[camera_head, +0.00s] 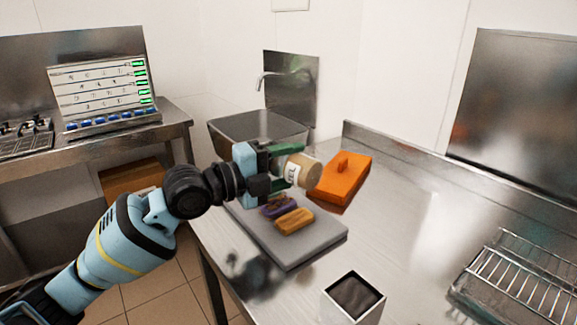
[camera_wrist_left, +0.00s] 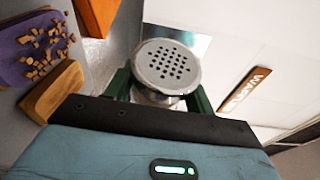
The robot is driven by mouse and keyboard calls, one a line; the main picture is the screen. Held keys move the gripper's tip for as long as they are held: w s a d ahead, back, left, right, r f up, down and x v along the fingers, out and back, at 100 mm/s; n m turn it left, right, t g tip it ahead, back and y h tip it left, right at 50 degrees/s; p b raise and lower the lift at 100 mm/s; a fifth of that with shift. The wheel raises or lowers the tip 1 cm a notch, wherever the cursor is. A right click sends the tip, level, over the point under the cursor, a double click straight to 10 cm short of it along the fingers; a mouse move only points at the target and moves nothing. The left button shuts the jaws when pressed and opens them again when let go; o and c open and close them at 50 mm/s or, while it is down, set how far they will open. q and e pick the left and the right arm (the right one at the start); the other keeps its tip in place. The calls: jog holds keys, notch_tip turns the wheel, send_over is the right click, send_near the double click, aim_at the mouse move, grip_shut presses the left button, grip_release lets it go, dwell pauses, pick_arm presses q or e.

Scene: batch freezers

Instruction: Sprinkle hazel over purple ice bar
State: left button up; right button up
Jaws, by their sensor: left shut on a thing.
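My left gripper (camera_head: 284,170) is shut on the hazel jar (camera_head: 303,172), a tan shaker with a partly visible label. The jar is tipped on its side above the grey tray (camera_head: 312,252). In the left wrist view its round metal lid (camera_wrist_left: 166,66) with holes faces the camera, between the green fingers. The purple ice bar (camera_head: 270,210) lies on the tray below the gripper, partly hidden. In the left wrist view the purple ice bar (camera_wrist_left: 12,67) carries several brown hazel pieces. A tan bar (camera_head: 294,221) lies beside it. My right gripper is not in view.
An orange box-like thing with a raised grip (camera_head: 341,181) lies just right of the jar. A square open container (camera_head: 353,297) stands at the front. A wire rack (camera_head: 520,280) is at the right. The steel counter between is clear. A sink (camera_head: 258,130) is behind.

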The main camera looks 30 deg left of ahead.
pick_arm(q)
jog(key=shift+r+m+g+p, duration=0.4)
jog(key=shift+r+m+p, duration=0.2)
jog(key=shift+m+p, duration=0.2)
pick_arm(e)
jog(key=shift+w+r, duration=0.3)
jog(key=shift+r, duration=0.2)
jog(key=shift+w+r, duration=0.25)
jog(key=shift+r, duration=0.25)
